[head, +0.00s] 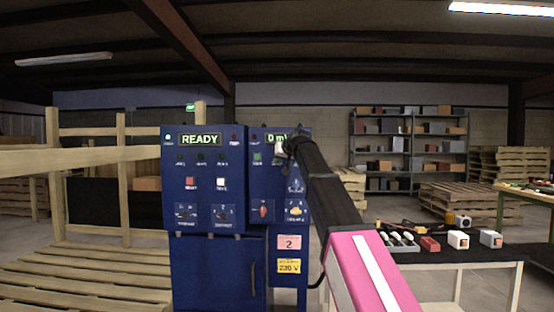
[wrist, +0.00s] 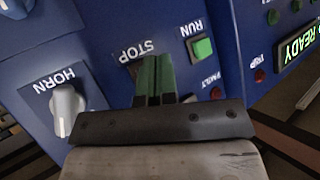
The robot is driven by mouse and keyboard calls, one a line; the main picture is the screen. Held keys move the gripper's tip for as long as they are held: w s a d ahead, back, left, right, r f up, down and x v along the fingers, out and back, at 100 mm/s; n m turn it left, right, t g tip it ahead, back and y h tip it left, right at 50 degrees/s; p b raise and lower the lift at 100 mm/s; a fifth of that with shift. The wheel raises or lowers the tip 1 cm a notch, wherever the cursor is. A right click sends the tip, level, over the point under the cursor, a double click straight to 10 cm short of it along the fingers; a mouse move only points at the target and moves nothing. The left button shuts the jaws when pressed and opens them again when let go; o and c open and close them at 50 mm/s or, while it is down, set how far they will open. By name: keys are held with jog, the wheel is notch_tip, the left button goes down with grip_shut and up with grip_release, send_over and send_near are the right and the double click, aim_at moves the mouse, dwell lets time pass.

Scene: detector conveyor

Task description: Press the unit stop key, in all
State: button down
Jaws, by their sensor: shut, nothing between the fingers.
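The blue control cabinet (head: 210,265) stands ahead, with its right-hand panel behind my gripper (head: 281,150). In the wrist view my gripper (wrist: 154,62) is shut and empty, its two fingers together at the STOP label (wrist: 137,50), which reads upside down. The fingers cover most of the spot at that label, so the stop key is largely hidden. I cannot tell whether the fingertips touch it. The green RUN key (wrist: 202,47) is just right of the fingers; it also shows in the head view (head: 257,157).
The left panel has a lit READY display (head: 199,140), a red key (head: 191,183) and a white key (head: 221,184). A bench (head: 455,262) with small boxes stands at right; wooden rails and pallets are at left.

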jog(key=shift+s, duration=0.1)
jog(key=s, duration=0.4)
jog(key=shift+s+a, duration=0.1)
jog(key=shift+s, duration=0.3)
dwell(0.6)
jog(key=s+d+f+m+g+h, duration=0.15)
jog(key=d+f, duration=0.25)
jog(key=f, duration=0.9)
jog(key=s+d+f+g+h, duration=0.1)
jog(key=s+d+f, duration=0.25)
jog(key=f, duration=0.95)
jog(key=s+d+f+m+g+h, duration=0.15)
jog(key=d+f, duration=0.25)
jog(key=f, duration=0.9)
jog(key=s+d+f+g+h, duration=0.1)
jog(key=s+d+f+g, duration=0.1)
jog(key=s+f, duration=0.6)
jog(key=s+d+f+m+g+h, duration=0.1)
jog(key=s+d+f+g, duration=0.1)
jog(key=s+d+f, duration=0.3)
jog(key=s+d+f+g+h, duration=0.1)
jog(key=s+d+f, duration=0.3)
jog(key=s+f, duration=0.8)
notch_tip(320, 180, down, 3)
jog(key=shift+s+d+g, duration=0.15)
jog(key=shift+d+g, duration=0.1)
jog(key=shift+g, duration=0.25)
